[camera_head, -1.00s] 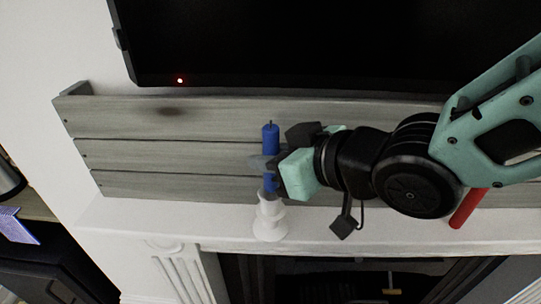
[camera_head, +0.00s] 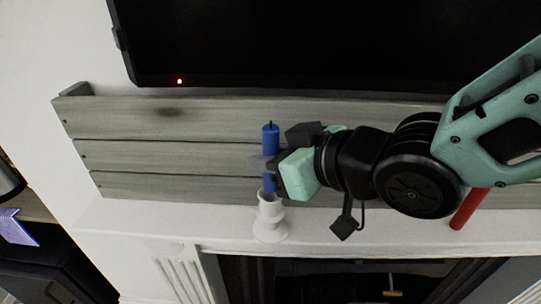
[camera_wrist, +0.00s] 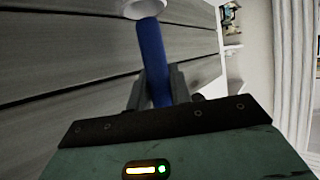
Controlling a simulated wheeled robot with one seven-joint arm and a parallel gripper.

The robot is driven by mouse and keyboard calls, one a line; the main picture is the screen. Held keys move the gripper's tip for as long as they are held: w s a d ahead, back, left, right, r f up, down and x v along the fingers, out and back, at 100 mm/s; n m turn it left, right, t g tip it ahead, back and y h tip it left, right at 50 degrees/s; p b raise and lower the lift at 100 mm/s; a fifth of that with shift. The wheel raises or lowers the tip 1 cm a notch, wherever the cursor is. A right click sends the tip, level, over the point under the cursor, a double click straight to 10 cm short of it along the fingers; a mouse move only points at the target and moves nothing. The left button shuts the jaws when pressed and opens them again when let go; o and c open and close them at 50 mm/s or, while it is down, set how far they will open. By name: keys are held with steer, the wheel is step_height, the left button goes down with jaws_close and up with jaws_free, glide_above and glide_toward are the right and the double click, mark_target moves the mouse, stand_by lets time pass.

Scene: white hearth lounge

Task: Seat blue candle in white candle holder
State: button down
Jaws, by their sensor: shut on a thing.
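The blue candle (camera_head: 270,138) stands upright in my gripper (camera_head: 264,163), which is shut around its middle. Its wick end points up. Its lower part shows below the fingers and meets the top of the white candle holder (camera_head: 270,222). The holder stands upright on the mantel. In the wrist view the blue candle (camera_wrist: 151,52) runs from between the fingers of my gripper (camera_wrist: 158,88) to the white rim of the holder (camera_wrist: 143,8). I cannot tell how deep its end sits inside the rim.
A red candle-like stick (camera_head: 468,208) leans on the white mantel (camera_head: 330,222) at the right, below my arm. Grey wooden boards (camera_head: 180,155) stand behind the holder, under a black screen (camera_head: 300,45). The mantel left of the holder is clear.

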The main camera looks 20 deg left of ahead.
steer(key=shift+f+b, duration=2.35)
steer(key=shift+f, duration=0.05)
steer(key=c, duration=1.2)
jaws_free()
steer(key=shift+r, duration=0.15)
